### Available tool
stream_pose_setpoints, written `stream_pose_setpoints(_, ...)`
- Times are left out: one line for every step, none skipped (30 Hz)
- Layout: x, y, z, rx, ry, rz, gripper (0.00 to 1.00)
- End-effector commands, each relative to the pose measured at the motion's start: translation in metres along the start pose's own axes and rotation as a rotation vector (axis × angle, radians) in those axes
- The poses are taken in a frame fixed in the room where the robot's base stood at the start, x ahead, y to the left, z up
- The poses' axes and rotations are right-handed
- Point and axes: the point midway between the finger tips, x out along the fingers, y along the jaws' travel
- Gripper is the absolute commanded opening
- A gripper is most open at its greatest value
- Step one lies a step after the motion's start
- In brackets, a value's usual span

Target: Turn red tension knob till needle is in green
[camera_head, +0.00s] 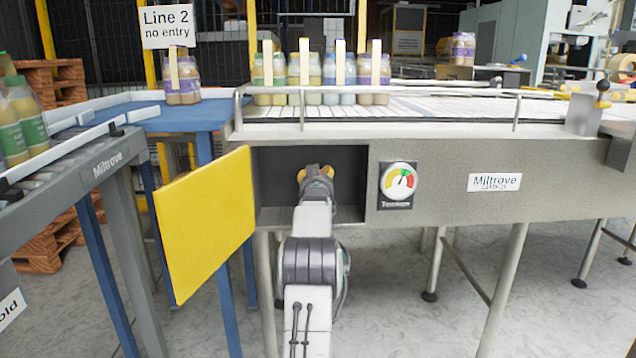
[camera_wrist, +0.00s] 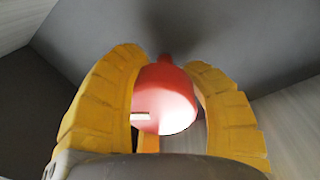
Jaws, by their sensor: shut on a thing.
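The red tension knob (camera_wrist: 165,100) is in the wrist view, on a short stem against a grey wall. A white mark shows on its left side. The yellow fingers of my gripper (camera_wrist: 163,78) stand on both sides of the knob and are closed on it. In the head view my gripper (camera_head: 316,173) reaches into the dark open box in the conveyor's side and hides the knob. The tension gauge (camera_head: 399,180) is right of the box. Its dial has red, yellow and green parts, and its needle points roughly upward; its exact zone is too small to tell.
A yellow door (camera_head: 205,225) hangs open left of the box. The box's metal edges close in around my arm. Jars (camera_head: 305,78) stand in groups on the conveyor above. A blue table (camera_head: 186,116) and a second conveyor (camera_head: 75,165) are at the left.

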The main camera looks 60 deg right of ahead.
Motion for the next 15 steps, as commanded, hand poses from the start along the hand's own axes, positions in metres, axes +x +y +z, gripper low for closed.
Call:
stream_pose_setpoints(-0.0002, -0.0019, 0.003, 0.01, -0.006, -0.002, 0.06)
stream_pose_setpoints(-0.0002, -0.0019, 0.0029, 0.016, -0.006, -0.002, 0.06)
stream_pose_setpoints(-0.0002, -0.0021, 0.0028, 0.021, -0.007, -0.002, 0.06)
stream_pose_setpoints(-0.0002, -0.0022, 0.0027, 0.024, -0.007, -0.002, 0.06)
stream_pose_setpoints(-0.0002, -0.0023, 0.0026, 0.026, -0.007, -0.002, 0.06)
stream_pose_setpoints(-0.0002, -0.0024, 0.0026, 0.029, -0.008, -0.002, 0.06)
stream_pose_setpoints(-0.0002, -0.0025, 0.0025, 0.03, -0.008, -0.002, 0.06)
stream_pose_setpoints(-0.0002, -0.0025, 0.0024, 0.031, -0.008, -0.002, 0.06)
stream_pose_setpoints(-0.0002, -0.0026, 0.0024, 0.031, -0.008, -0.002, 0.06)
stream_pose_setpoints(-0.0002, -0.0027, 0.0023, 0.031, -0.008, -0.002, 0.06)
stream_pose_setpoints(-0.0002, -0.0028, 0.0023, 0.031, -0.008, -0.002, 0.06)
stream_pose_setpoints(-0.0002, -0.0028, 0.0023, 0.031, -0.008, -0.002, 0.06)
stream_pose_setpoints(-0.0002, -0.0028, 0.0023, 0.031, -0.008, -0.002, 0.06)
stream_pose_setpoints(-0.0002, -0.0029, 0.0023, 0.031, -0.008, -0.002, 0.06)
stream_pose_setpoints(-0.0002, -0.003, 0.0023, 0.031, -0.008, -0.002, 0.06)
